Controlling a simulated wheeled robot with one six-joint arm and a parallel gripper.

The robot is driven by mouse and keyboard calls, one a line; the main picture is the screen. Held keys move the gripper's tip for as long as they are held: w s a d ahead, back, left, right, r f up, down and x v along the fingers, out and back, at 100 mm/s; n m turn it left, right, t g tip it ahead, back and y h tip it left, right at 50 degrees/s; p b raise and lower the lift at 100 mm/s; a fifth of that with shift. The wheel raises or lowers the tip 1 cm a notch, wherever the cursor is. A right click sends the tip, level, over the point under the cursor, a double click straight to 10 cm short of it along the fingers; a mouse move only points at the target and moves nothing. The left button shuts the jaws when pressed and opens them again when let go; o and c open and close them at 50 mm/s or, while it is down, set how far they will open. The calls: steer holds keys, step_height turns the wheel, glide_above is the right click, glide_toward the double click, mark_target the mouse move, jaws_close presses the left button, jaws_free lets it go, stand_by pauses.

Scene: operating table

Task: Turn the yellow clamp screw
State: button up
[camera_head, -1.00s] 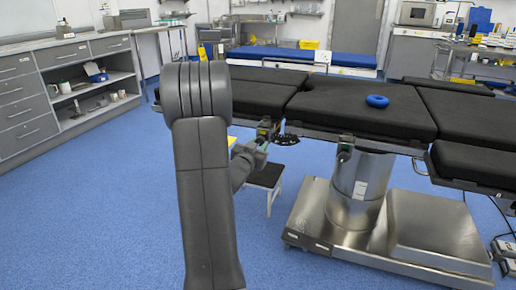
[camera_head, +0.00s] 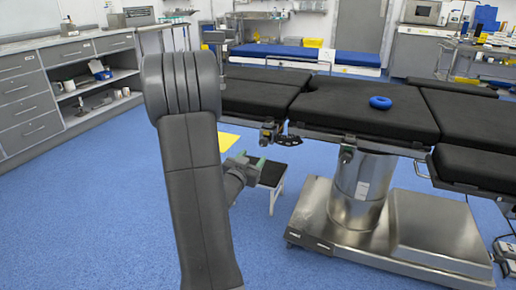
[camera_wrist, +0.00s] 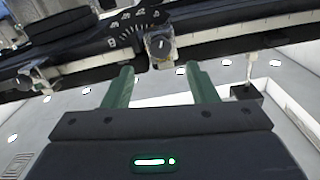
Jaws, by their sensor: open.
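The operating table (camera_head: 360,105) has black pads and a metal side rail. A small dark clamp (camera_head: 268,131) hangs on its near rail, left of the pedestal. In the wrist view a clamp with a grey, round-ended screw (camera_wrist: 160,45) sits on the rail, beside a marked dial (camera_wrist: 137,25).
A small step stool (camera_head: 272,174) stands behind my gripper. The table's steel pedestal (camera_head: 358,188) and wide base (camera_head: 395,235) are to the right. Drawer cabinets (camera_head: 30,105) line the left wall. Blue floor is clear between.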

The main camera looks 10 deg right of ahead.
mark_target(263, 145)
steer(key=v, duration=0.5)
steer(key=shift+s+p, duration=0.15)
steer(key=shift+p, duration=0.15)
steer(key=b+x, duration=0.2)
steer(key=x, duration=1.1)
steer(key=shift+w+d+f+b, duration=0.1)
steer(key=shift+w+d+b, duration=0.1)
steer(key=shift+w+b, duration=0.15)
steer(key=shift+p, duration=0.45)
steer(key=shift+n+p, duration=0.3)
steer(key=shift+n, duration=0.4)
steer(key=shift+b, duration=0.4)
